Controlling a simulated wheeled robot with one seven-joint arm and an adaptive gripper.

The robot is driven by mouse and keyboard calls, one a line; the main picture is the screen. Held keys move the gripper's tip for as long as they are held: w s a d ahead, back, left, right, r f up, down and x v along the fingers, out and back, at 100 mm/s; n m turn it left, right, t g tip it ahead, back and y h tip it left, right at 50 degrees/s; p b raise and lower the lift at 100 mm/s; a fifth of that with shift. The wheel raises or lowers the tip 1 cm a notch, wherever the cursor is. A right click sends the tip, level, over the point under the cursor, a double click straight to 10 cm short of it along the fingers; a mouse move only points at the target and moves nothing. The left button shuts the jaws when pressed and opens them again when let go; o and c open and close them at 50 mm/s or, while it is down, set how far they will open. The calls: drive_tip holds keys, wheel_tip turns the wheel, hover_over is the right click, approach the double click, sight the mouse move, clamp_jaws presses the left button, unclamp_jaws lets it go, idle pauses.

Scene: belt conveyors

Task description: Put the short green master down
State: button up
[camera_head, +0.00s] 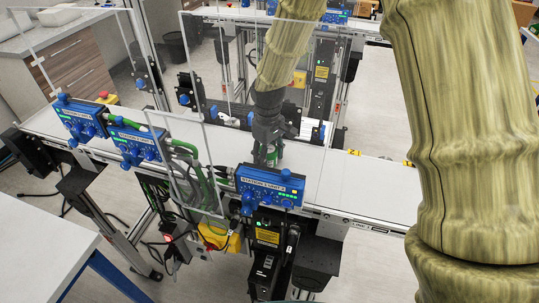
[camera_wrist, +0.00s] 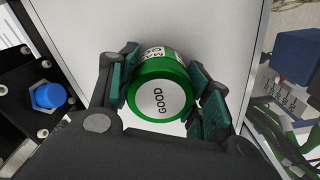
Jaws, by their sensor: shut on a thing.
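The short green master (camera_wrist: 159,94) is a green cylinder with a white top label reading "GOOD". My gripper (camera_wrist: 160,90) is shut on it, with dark teal finger pads on both sides. Beneath it in the wrist view is the pale conveyor belt (camera_wrist: 215,28); I cannot tell whether the cylinder touches it. In the head view my gripper (camera_head: 268,150) points down over the belt (camera_head: 330,180), behind the blue station unit, and only a little green shows between its fingers.
Blue control units line the belt's near edge: one in front of my gripper (camera_head: 270,190) and two at the left (camera_head: 135,143). Clear panels (camera_head: 180,150) stand left of my gripper. A blue knob (camera_wrist: 48,95) is left in the wrist view.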

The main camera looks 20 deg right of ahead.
drive_tip(key=o, duration=1.2)
drive_tip(key=shift+f, duration=0.1)
wheel_tip(320, 180, up, 12)
drive_tip(key=p, duration=0.9)
drive_tip(key=shift+r, duration=0.2)
drive_tip(key=shift+w, duration=0.1)
